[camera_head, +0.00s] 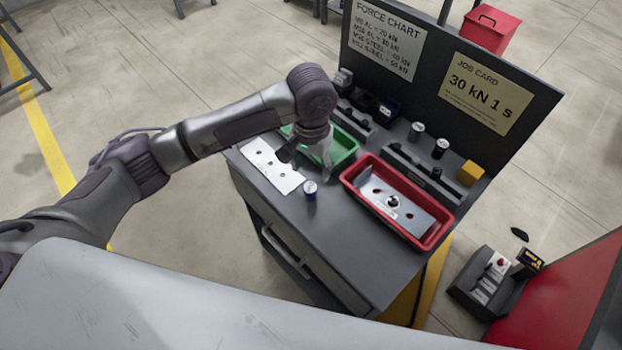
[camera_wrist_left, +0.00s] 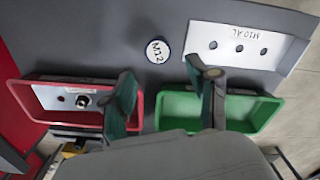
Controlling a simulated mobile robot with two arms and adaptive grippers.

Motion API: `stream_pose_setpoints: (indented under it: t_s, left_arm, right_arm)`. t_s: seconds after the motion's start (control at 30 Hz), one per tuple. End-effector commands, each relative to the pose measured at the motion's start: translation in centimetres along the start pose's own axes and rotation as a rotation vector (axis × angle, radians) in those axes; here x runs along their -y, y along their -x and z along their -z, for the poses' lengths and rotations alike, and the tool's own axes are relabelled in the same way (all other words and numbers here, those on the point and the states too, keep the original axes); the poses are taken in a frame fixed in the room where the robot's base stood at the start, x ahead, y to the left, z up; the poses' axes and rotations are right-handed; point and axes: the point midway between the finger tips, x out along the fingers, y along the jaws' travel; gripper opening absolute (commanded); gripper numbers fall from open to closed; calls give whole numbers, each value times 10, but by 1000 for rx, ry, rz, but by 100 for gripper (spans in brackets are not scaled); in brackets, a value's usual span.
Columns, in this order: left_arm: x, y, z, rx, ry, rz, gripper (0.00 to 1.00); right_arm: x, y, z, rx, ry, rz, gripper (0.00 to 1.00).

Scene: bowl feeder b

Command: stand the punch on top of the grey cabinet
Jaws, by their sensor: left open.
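A short punch (camera_head: 310,190) with a blue body and a white top stands upright on the grey cabinet top (camera_head: 335,225), near its front left. In the left wrist view the punch (camera_wrist_left: 157,51) shows its round top marked M12, just beyond the fingertips. My left gripper (camera_head: 309,162) hangs over the cabinet beside the green tray, open and apart from the punch. Its two spread fingers also show in the left wrist view (camera_wrist_left: 165,84), with nothing between them. My right gripper is not in view.
A white plate with holes (camera_head: 272,165) lies left of the green tray (camera_head: 346,147). A red tray (camera_head: 437,232) holding a metal plate is on the right. Racks with dark and silver-topped cylinders (camera_head: 417,130) and an upright sign panel (camera_head: 425,75) line the back.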

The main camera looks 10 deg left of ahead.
Motion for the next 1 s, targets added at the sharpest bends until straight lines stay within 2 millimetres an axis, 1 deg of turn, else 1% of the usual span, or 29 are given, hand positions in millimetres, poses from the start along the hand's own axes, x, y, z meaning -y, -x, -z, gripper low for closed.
stream_pose_setpoints:
  t_s: [0.03, 0.13, 0.2, 0.33, 0.87, 0.93, 1.0]
  left_arm:
    - [0, 10, 0, -2, -2, -1, 60]
    - [0, 24, 1, -2, 0, -1, 60]
    - [-1, 31, 0, 0, -1, -1, 60]
    - [0, 37, 0, 1, -1, -1, 60]
    - [-1, 36, -1, 1, -3, -3, 60]
    - [-7, 31, -5, -3, -18, -17, 60]
    - [-18, 21, -13, -14, -51, -50, 60]
  right_arm:
    - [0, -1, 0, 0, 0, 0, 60]
    - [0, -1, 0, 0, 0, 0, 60]
    - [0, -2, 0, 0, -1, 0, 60]
    - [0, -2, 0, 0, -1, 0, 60]
    - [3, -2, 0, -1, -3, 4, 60]
    - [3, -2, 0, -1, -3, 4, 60]
    - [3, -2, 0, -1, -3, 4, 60]
